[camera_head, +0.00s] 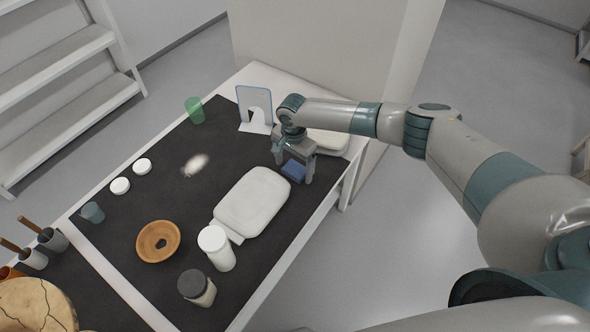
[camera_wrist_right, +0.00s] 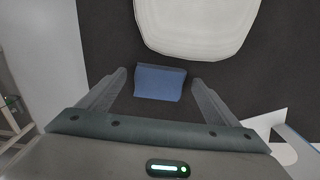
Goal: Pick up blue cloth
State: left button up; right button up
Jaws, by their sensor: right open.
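The blue cloth (camera_head: 293,170) is a small folded block on the dark mat, near the table's right edge. My right gripper (camera_head: 294,176) is over it, pointing down, with its fingers apart. In the right wrist view the cloth (camera_wrist_right: 160,82) lies between and just beyond the two open fingertips (camera_wrist_right: 160,80), with a gap on each side. I cannot tell how high the fingertips are above the mat. My left gripper is not in view.
A white rounded tray (camera_head: 251,202) lies close to the cloth. A blue-edged stand (camera_head: 254,106) is behind the gripper. The mat's middle is mostly clear.

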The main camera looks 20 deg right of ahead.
aim_at(296, 170)
jog(key=c, duration=1.1)
jog(key=shift+c, duration=0.2)
jog(key=shift+r, duration=0.1)
jog(key=shift+r, duration=0.45)
jog(key=r, duration=0.1)
jog(key=r+b, duration=0.1)
jog(key=r, duration=0.1)
jog(key=shift+s+d+r+b, duration=0.1)
jog(key=shift+s+d+b, duration=0.1)
jog(key=shift+d+b, duration=0.1)
jog(key=s+d+r+b, duration=0.2)
jog(key=s+d+r, duration=0.4)
jog(key=s+d, duration=0.1)
jog(key=shift+d+r, duration=0.4)
jog(key=shift+d, duration=0.25)
jog(key=shift+s, duration=0.1)
